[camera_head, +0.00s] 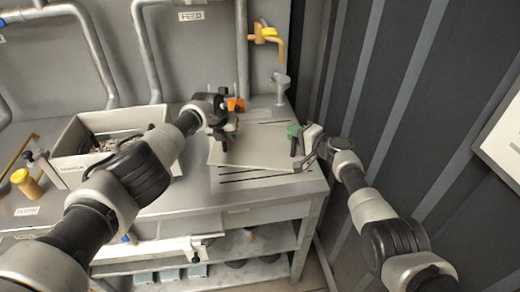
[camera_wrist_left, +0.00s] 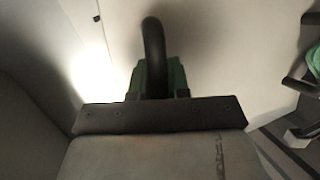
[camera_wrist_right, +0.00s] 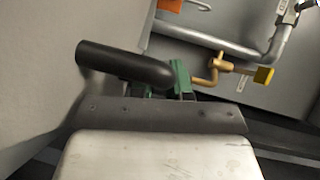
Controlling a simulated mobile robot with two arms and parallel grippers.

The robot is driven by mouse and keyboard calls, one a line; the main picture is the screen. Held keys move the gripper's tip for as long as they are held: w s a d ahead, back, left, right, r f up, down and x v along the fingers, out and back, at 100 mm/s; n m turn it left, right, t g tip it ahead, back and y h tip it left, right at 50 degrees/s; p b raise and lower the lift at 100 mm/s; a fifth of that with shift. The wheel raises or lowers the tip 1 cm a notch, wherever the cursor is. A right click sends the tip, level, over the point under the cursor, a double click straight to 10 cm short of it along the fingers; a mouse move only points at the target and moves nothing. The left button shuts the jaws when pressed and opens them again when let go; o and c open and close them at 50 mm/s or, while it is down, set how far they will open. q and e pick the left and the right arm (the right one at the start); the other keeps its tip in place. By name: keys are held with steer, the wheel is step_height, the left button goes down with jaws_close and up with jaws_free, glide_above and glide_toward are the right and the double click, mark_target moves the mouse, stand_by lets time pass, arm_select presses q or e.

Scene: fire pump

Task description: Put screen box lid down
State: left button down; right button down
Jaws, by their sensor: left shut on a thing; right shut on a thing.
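The lid, a flat light grey panel (camera_head: 258,150), lies nearly level over the right end of the bench, slightly askew to the dark slots in front of it. I cannot tell whether it rests on the top or hovers just above. My left gripper (camera_head: 228,136) is shut on a black handle (camera_wrist_left: 153,55) at the lid's left side. My right gripper (camera_head: 301,143) is shut on another black handle (camera_wrist_right: 125,65) at its right side. Green pads show at both grips. What is under the lid is hidden.
An open grey box (camera_head: 62,168) with dark debris stands on the bench at left, near a yellow cylinder (camera_head: 27,184). A funnel (camera_head: 281,88) and yellow valve (camera_head: 266,33) are behind the lid. A dark ribbed wall (camera_head: 400,90) stands close on the right.

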arm_select(q)
steer(key=shift+f, duration=0.1)
steer(key=c, duration=1.4)
jaws_free()
arm_select(e)
steer(key=c, duration=1.4)
jaws_free()
steer(key=shift+f, duration=0.15)
arm_select(q)
steer(key=o, duration=0.3)
steer(key=shift+s, duration=0.1)
arm_select(e)
steer(key=o, duration=0.3)
steer(key=shift+s, duration=0.1)
